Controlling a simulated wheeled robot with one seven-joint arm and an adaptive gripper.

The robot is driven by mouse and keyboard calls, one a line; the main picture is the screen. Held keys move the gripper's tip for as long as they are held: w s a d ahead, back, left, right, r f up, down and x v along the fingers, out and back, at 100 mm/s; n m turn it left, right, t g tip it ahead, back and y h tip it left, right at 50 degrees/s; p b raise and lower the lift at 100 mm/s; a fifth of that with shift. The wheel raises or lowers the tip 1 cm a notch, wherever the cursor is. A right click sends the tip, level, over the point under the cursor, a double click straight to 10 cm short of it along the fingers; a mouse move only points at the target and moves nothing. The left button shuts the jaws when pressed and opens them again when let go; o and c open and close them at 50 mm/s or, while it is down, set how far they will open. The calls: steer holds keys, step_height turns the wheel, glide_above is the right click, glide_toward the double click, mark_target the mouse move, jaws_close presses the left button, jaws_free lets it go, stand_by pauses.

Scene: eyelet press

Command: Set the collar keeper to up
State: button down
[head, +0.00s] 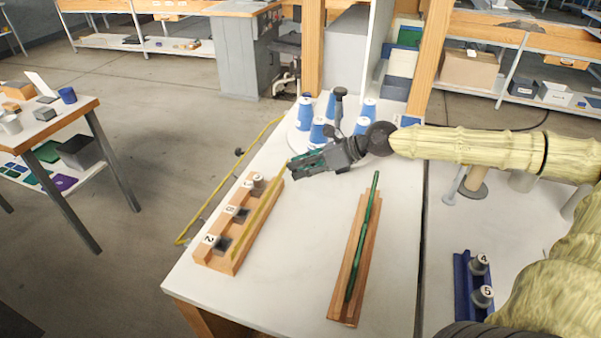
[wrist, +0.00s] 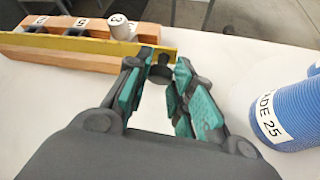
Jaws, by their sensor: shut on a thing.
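The collar rack is a wooden block (head: 217,262) with numbered dark slots and a grey collar (head: 258,181) at its far end. The yellow keeper bar (head: 262,213) runs along the rack's right side. In the wrist view the bar (wrist: 70,44) crosses the upper left, with a dark knob (wrist: 162,72) near its end. My gripper (head: 292,168) is at the bar's far end. In the wrist view my gripper (wrist: 162,68) has its fingertips on both sides of the knob, shut on it. The fingers partly hide the bar's end. I cannot tell whether the bar is raised.
Blue spools (head: 317,131) stand on a round white tray behind my gripper; one (wrist: 290,112) is close at right in the wrist view. A green rod (head: 364,230) lies in a wooden trough (head: 345,308). A blue rack (head: 462,288) stands right. White tabletop between is clear.

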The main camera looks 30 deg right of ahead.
steer(key=shift+d, duration=0.1)
stand_by(0.3)
steer(key=c, duration=1.2)
jaws_free()
steer(key=shift+s, duration=0.1)
steer(key=v, duration=1.2)
